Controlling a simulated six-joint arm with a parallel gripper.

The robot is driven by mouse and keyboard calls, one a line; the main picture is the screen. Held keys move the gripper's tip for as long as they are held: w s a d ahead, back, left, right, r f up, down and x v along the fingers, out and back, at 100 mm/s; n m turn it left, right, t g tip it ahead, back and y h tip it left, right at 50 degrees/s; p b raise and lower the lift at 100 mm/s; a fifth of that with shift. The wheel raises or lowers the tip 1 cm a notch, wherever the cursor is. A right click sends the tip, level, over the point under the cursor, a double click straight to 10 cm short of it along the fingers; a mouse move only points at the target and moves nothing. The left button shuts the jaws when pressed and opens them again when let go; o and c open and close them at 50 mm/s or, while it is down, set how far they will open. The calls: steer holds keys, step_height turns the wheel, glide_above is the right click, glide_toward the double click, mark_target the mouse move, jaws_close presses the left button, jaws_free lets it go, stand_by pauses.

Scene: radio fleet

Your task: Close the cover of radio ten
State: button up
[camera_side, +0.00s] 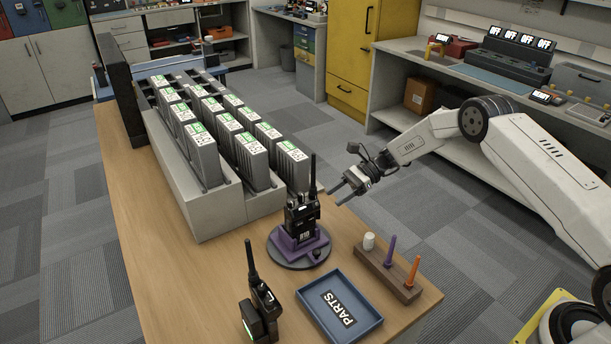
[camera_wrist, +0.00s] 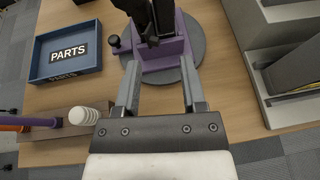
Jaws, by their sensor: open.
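Radio ten (camera_side: 301,215), black and marked R10, stands upright in a purple holder (camera_side: 303,243) on a round grey turntable (camera_side: 290,262). In the wrist view the radio (camera_wrist: 152,22) shows only in part at the top edge, in the purple holder (camera_wrist: 168,50). I cannot tell how its cover stands. My gripper (camera_side: 341,194) is at the right of the radio, apart from it and at about its height. In the wrist view my gripper (camera_wrist: 160,88) is open and empty, its two fingers pointing towards the holder.
A blue PARTS tray (camera_side: 375,314) and a wooden tool stand (camera_side: 390,275) with a white, a purple and an orange tool stand near the table's front right. A second black radio (camera_side: 262,304) stands front left. A grey rack (camera_side: 200,212) with several battery-like units fills the back.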

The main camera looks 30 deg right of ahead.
steer(key=s+r+n+h, duration=0.3)
steer(key=s+n, duration=0.3)
steer(key=s, duration=0.3)
steer(key=s+r+n+h, duration=0.4)
steer(key=s+n+h, duration=0.2)
steer(key=s, duration=0.3)
steer(key=s+d+r+n+t+h, duration=0.1)
steer(key=s+r+n+h, duration=0.2)
steer(key=s+n, duration=0.4)
steer(key=shift+s+r+h, duration=0.35)
steer(key=shift+s+h, duration=0.35)
steer(key=shift+s, duration=0.7)
steer(key=shift+d, duration=0.1)
stand_by(0.3)
